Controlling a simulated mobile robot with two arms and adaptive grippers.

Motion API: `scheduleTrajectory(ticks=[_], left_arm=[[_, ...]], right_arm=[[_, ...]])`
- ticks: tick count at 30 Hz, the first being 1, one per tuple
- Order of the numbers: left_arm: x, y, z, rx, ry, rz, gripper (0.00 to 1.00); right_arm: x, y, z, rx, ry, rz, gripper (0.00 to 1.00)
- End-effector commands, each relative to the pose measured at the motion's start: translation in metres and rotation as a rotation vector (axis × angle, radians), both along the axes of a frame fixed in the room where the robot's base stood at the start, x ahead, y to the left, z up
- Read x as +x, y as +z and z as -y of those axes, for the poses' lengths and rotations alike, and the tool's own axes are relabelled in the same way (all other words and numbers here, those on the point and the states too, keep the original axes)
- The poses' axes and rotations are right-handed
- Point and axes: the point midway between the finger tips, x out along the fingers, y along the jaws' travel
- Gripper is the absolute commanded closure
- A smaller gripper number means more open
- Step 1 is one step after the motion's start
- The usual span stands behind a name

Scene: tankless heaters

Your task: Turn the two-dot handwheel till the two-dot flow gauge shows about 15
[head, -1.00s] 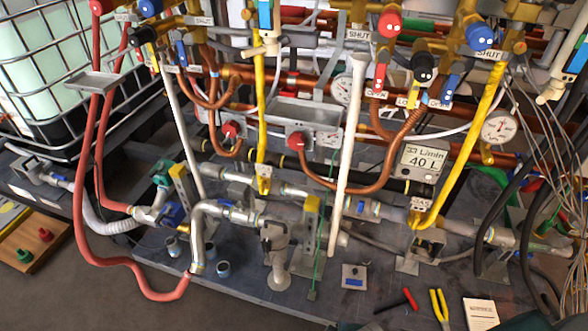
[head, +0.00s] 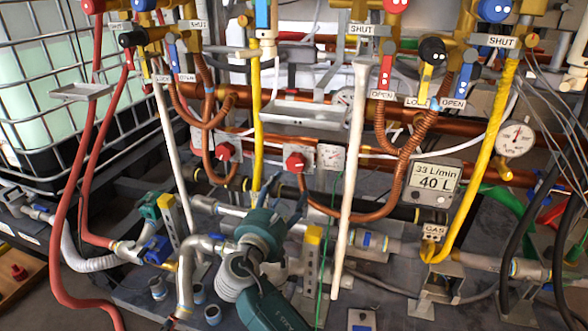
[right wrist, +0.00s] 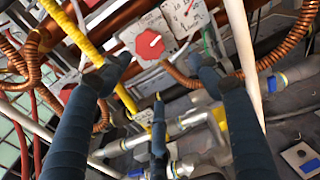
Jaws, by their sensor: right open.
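My right gripper (head: 278,192) is open and empty below the red handwheel (head: 297,162) at the middle of the pipe rack. That handwheel has a white mark and also shows in the right wrist view (right wrist: 150,40), beyond the spread fingers (right wrist: 160,82), apart from them. A white dial gauge (head: 330,157) is just right of it; the same gauge shows in the right wrist view (right wrist: 186,14). Another red handwheel (head: 228,152) is to the left. The dots that mark handwheel and gauge are too small to tell. My left gripper is out of view.
A yellow pipe (head: 257,100) and a white pipe (head: 350,180) run either side of the middle red handwheel. A digital meter (head: 436,184) reading 33 L/min and 40 L stands to the right. A copper hose (head: 390,200) curves below the handwheel. Grey pipes crowd the bench below.

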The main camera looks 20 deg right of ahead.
Motion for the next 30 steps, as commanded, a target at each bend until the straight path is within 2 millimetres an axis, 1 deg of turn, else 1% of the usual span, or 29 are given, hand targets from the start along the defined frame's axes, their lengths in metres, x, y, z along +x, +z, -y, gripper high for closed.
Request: scheduleTrajectory(ticks=[1,3,8,11,15,19,24,30], left_arm=[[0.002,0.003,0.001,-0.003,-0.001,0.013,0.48],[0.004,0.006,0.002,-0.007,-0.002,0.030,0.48],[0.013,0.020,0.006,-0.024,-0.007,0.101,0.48],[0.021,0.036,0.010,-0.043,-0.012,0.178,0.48],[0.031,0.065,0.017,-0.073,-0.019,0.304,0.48],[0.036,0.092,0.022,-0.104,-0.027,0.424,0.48],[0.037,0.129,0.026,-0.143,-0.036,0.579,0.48],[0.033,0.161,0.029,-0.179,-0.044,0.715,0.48]], right_arm=[[0.005,0.009,-0.004,-0.050,0.005,-0.004,0.37],[0.008,0.014,-0.006,-0.086,0.008,-0.007,0.37],[0.018,0.014,0.001,-0.092,0.008,-0.008,0.37],[0.028,0.014,0.008,-0.091,0.007,-0.007,0.37],[0.044,0.013,0.019,-0.089,0.007,-0.008,0.37],[0.058,0.013,0.029,-0.088,0.007,-0.008,0.37],[0.075,0.013,0.040,-0.088,0.007,-0.008,0.37],[0.089,0.013,0.049,-0.086,0.008,-0.008,0.37]])
